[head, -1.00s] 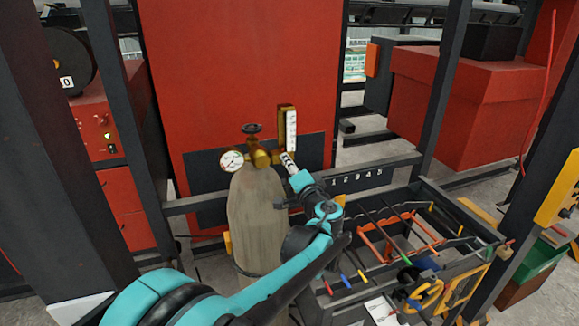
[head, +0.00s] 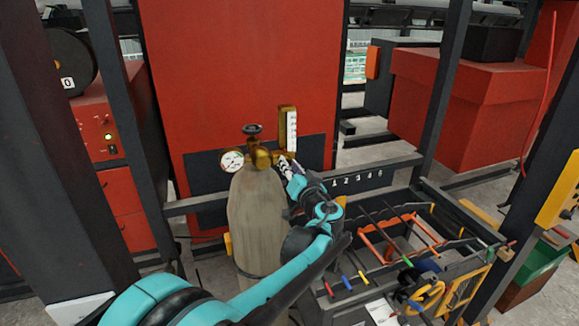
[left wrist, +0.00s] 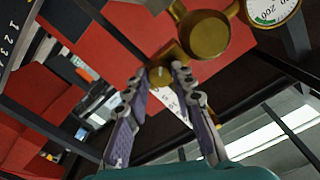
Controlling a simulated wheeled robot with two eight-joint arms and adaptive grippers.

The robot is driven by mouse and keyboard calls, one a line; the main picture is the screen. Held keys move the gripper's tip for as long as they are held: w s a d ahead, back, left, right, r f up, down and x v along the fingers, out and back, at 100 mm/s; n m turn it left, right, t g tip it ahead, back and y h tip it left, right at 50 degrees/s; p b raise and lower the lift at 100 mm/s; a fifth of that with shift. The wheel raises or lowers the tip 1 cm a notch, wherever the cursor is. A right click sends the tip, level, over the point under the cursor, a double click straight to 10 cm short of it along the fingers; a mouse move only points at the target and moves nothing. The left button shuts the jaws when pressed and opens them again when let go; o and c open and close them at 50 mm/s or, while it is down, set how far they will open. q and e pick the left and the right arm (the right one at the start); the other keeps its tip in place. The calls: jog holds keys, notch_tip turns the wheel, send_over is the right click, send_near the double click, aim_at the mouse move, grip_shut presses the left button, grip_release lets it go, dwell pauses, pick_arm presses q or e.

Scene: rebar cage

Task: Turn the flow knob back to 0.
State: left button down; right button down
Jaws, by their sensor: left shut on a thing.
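The gas cylinder (head: 256,215) stands upright with a brass regulator on top. A round pressure gauge (head: 232,161) is on its left and a dark handwheel (head: 252,129) above. The flowmeter (head: 291,130), with a white scale, rises upright on the right. My left gripper (head: 285,165) is at the flowmeter's base. In the left wrist view my left gripper (left wrist: 161,78) has its two fingers either side of the small brass flow knob (left wrist: 160,75), shut on it. The brass regulator body (left wrist: 203,33) is beyond it. The knob's setting cannot be read. My right gripper is out of view.
A red panel (head: 235,70) stands behind the cylinder. A dark rail with numbers (head: 357,181) runs right of my left gripper. A dark rack (head: 455,262) with coloured-handled rods and tools is at the lower right. Dark posts stand at both sides.

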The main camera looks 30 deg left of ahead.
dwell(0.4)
pick_arm(q)
jog(key=c, duration=1.3)
grip_release()
jog(key=shift+o, duration=0.2)
jog(key=shift+d, duration=0.1)
jog(key=v, duration=1.2)
